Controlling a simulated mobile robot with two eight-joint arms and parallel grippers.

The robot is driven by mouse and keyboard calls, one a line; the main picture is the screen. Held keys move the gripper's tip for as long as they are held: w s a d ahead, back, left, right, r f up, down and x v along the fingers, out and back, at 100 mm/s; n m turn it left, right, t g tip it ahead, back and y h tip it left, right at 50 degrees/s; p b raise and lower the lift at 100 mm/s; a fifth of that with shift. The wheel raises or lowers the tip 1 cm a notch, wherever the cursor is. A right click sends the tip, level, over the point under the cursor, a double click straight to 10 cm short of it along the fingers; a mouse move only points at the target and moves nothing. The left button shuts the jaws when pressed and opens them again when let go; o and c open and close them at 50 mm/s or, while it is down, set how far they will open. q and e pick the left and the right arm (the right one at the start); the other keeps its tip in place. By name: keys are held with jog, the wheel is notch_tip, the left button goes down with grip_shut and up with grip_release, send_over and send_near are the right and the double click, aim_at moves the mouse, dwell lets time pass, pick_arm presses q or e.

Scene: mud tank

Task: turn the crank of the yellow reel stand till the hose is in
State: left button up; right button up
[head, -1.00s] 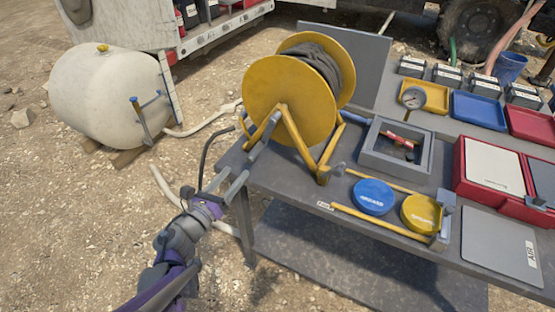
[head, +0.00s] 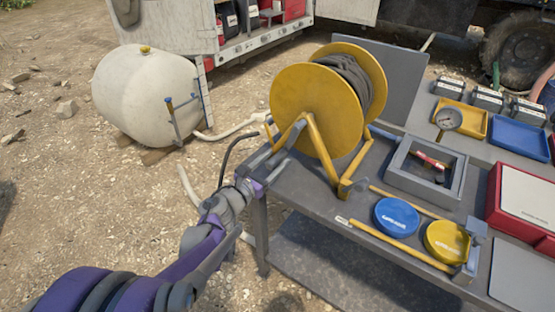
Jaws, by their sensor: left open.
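The yellow reel stand (head: 305,100) stands on the left end of the grey table, with dark hose (head: 352,75) wound on its drum. A grey bar that looks like the crank handle (head: 289,135) sticks out at the reel's near left side. A dark length of hose (head: 228,153) hangs in a curve off the table's left edge. My left gripper (head: 272,161) is open at the table's left edge, just below the grey bar. Its fingers point up toward the bar and look empty; whether they touch it I cannot tell. My right gripper is out of view.
A grey open box (head: 400,178), a blue disc (head: 396,216) and a yellow disc (head: 446,240) lie right of the reel. Yellow rods (head: 400,247) lie along the front. A white tank (head: 150,95) stands on the ground at left. Gravel left of the table is mostly clear.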

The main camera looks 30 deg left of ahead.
pick_arm(q)
jog(key=shift+w+d, duration=0.1)
jog(key=shift+w, duration=0.65)
grip_shut()
dwell(0.9)
